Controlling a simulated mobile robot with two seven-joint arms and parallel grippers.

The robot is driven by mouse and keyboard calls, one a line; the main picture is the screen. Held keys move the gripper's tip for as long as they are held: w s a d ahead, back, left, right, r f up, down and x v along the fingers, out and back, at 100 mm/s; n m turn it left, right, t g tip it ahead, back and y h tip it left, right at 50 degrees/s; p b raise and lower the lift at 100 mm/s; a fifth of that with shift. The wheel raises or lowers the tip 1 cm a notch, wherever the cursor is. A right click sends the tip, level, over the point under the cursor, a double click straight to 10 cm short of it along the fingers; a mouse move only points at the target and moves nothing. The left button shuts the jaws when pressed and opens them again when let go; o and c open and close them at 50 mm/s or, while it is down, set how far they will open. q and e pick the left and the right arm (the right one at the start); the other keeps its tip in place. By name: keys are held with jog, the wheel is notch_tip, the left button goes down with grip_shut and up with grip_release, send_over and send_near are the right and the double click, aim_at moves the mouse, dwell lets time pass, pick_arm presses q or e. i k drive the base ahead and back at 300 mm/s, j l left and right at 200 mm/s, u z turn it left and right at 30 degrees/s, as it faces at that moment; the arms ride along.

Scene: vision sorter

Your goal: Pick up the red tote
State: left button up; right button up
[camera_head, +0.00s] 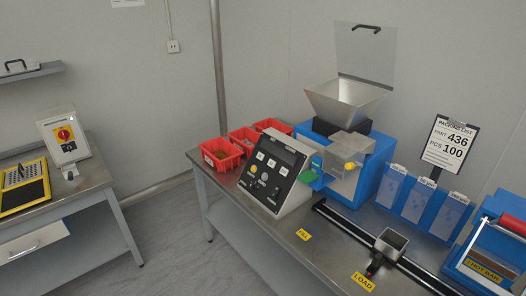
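Several red totes stand in a row at the left end of the metal bench. The nearest red tote (221,154) sits at the bench's left edge and holds small brownish parts. A second red tote (245,139) stands behind it to the right, also with something inside. A third red tote (272,126) is farther back, partly hidden by the control box. All stand upright on the bench. Neither of my grippers shows in this view, and nothing is seen touching the totes.
A sloped control box (274,178) stands right of the totes, close to them. A blue machine with a metal hopper (343,101) is behind it. A black rail (385,247) with a small metal cup (390,244) runs along the bench (262,237). Open floor (165,235) separates the left table (92,178).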

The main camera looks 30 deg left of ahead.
aim_at(219, 153)
jog(key=i+j+z, duration=0.1)
jog(key=j+z, duration=0.5)
jog(key=j, duration=0.25)
jog(key=j+z, duration=0.35)
jog(key=j, duration=0.6)
jog(key=j+z, duration=0.1)
jog(key=j, duration=0.85)
jog(key=k+j+z, duration=0.1)
jog(key=j, duration=0.85)
